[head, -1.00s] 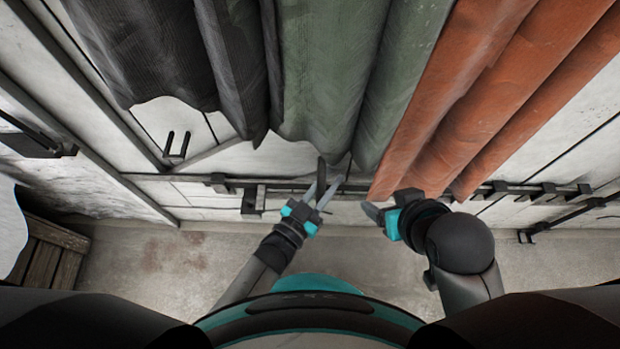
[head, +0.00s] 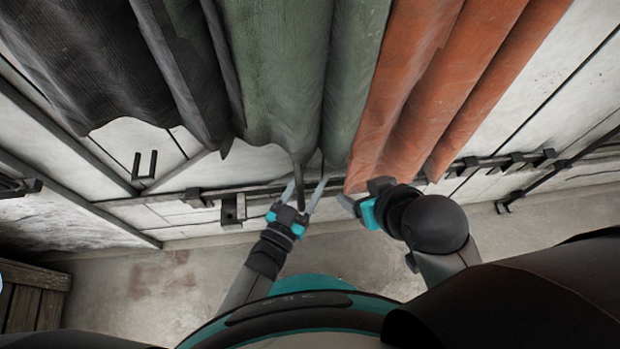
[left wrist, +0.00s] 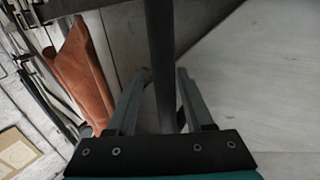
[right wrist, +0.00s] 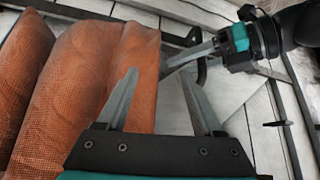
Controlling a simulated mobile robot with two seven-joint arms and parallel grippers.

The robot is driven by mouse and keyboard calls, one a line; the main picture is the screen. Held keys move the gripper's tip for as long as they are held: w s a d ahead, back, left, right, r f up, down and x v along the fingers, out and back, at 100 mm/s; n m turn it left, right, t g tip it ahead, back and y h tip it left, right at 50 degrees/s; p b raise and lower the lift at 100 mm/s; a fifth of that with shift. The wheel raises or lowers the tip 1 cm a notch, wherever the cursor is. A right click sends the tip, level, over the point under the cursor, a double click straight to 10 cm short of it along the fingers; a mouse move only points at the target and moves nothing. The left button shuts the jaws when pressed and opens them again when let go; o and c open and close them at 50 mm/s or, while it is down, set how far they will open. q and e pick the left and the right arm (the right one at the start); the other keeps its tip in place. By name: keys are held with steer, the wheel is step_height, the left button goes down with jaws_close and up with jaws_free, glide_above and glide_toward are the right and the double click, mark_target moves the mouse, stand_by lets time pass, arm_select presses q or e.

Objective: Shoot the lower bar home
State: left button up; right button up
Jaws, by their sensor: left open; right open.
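The lower bar (head: 268,188) is a dark rod running across the pale panelled door below the hanging cloths. Its dark handle (head: 299,188) sticks out from it near the middle. My left gripper (head: 306,184) is open, with one finger on each side of the handle. In the left wrist view the handle (left wrist: 161,55) passes between the open fingers (left wrist: 165,72); whether they touch it I cannot tell. My right gripper (head: 360,192) is open and empty, right of the handle and by the orange cloth's lower edge; it also shows in the right wrist view (right wrist: 158,72).
Black (head: 85,65), green (head: 280,70) and orange (head: 420,80) cloths hang over the door above the bar. Dark brackets (head: 232,210) sit along the bar at left, with more (head: 515,163) at right. A wooden crate (head: 35,305) stands at lower left.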

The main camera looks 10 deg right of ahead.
arm_select(q)
steer(key=shift+a, duration=0.1)
steer(key=shift+p+v, duration=0.35)
steer(key=shift+v, duration=0.55)
steer(key=p+v, duration=0.1)
steer(key=v, duration=0.2)
steer(key=shift+s, duration=0.1)
steer(key=p, duration=0.2)
glide_toward(301, 197)
steer(key=shift+s+a+r, duration=0.1)
steer(key=shift+s+a, duration=0.25)
steer(key=shift+s, duration=0.2)
arm_select(e)
steer(key=f+g, duration=0.1)
steer(key=s+d+f+g, duration=0.1)
steer(key=f, duration=0.1)
steer(key=s+d+f+h, duration=0.1)
steer(key=shift+s+d+f+g, duration=0.1)
steer(key=shift+f+g, duration=0.25)
steer(key=shift+g, duration=0.05)
